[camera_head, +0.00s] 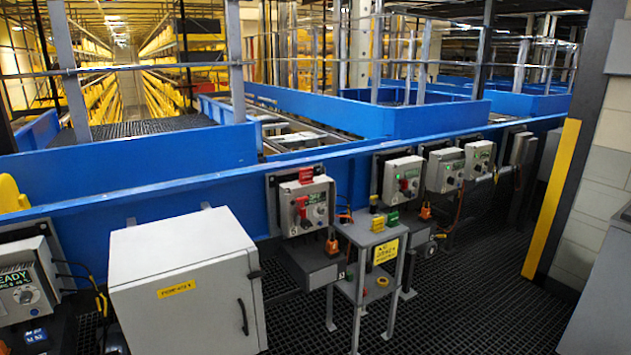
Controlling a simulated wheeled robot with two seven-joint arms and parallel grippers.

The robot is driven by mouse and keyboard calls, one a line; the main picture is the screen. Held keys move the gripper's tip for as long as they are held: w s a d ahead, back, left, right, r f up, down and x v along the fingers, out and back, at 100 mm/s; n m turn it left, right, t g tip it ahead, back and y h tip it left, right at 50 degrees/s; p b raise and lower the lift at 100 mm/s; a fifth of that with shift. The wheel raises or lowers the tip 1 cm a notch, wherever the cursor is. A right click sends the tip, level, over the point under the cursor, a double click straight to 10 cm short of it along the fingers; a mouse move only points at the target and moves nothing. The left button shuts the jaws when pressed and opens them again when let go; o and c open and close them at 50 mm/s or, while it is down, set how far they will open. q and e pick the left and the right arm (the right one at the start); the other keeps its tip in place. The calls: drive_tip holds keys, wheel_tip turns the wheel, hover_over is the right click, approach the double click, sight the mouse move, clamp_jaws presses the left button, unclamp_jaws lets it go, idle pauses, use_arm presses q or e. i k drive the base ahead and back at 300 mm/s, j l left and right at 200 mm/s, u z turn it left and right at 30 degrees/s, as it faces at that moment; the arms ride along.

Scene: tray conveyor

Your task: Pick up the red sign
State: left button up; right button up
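A small red piece (305,175), perhaps the red sign, shows at the top of a grey control box (318,215) on the blue conveyor side, left of the picture's middle. It is too small to read, and I cannot tell whether it hangs on the box or is fixed to it. A smaller red spot (404,185) shows on the control box to the right. Neither of my grippers is in view.
A white cabinet (180,240) stands at left front. Dark grated floor (470,300) is clear at right front.

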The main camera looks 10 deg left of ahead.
sight(306, 176)
drive_tip(key=i+u, duration=0.1)
drive_tip(key=u, duration=0.7)
drive_tip(key=i+l+u, duration=0.1)
drive_tip(key=u, duration=0.3)
drive_tip(key=l+u, duration=0.1)
drive_tip(key=u, duration=0.25)
drive_tip(key=i+l+u, duration=0.25)
drive_tip(key=l, duration=0.15)
drive_tip(key=i+l+u, duration=0.2)
drive_tip(key=l, duration=0.25)
drive_tip(key=l+u, duration=0.25)
drive_tip(key=l, duration=0.15)
drive_tip(key=i+l+u, duration=0.2)
drive_tip(key=l, duration=0.3)
drive_tip(key=l+u, duration=0.25)
drive_tip(key=l, duration=2.15)
drive_tip(key=i+u, duration=0.05)
drive_tip(key=i, duration=0.05)
